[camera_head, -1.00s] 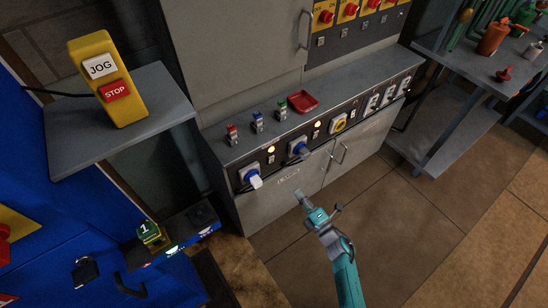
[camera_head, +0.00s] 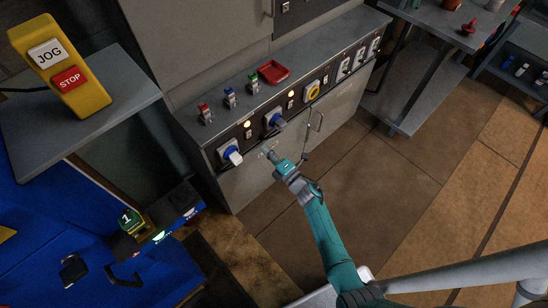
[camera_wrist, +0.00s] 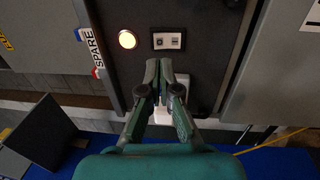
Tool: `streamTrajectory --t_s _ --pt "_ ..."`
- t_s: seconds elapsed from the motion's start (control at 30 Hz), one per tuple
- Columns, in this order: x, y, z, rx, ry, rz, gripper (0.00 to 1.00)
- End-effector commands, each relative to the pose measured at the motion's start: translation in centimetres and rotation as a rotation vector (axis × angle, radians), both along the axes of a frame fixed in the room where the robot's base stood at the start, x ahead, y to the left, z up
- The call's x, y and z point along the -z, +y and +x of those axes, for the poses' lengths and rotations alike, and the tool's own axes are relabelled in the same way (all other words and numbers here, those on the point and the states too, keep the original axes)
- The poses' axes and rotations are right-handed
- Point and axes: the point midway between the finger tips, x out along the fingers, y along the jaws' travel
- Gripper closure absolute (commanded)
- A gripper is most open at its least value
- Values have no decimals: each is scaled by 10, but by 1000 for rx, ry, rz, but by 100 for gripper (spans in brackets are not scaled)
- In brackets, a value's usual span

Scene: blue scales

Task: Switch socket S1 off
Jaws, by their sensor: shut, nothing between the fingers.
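A dark socket panel (camera_head: 241,136) runs along the front of the grey cabinet. It carries two blue-and-white sockets, one at the left (camera_head: 229,155) and one further right (camera_head: 274,122). Each has a glowing lamp and small switch to its right. I cannot read S1 on either. My gripper (camera_head: 267,151) is close in front of the panel, below and between the two blue sockets. In the wrist view my gripper (camera_wrist: 166,66) is shut and empty. Its fingertips show just below a switch (camera_wrist: 168,41) beside a lit lamp (camera_wrist: 127,39); contact is unclear. The fingers partly hide a white fitting (camera_wrist: 184,88).
A yellow JOG/STOP box (camera_head: 60,66) stands on the left shelf. A SPARE tag (camera_wrist: 97,45) shows beside the panel. Open floor lies right of my arm.

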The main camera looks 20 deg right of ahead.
Motion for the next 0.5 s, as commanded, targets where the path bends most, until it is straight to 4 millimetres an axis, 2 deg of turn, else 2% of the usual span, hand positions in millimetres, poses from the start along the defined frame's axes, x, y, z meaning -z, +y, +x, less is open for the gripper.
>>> streamTrajectory --t_s 0.03,0.2,0.5 --pt "-2 4 11 -2 -1 0 100" --pt "-6 13 38 -2 -1 0 100" --pt "-8 20 62 0 0 0 100"
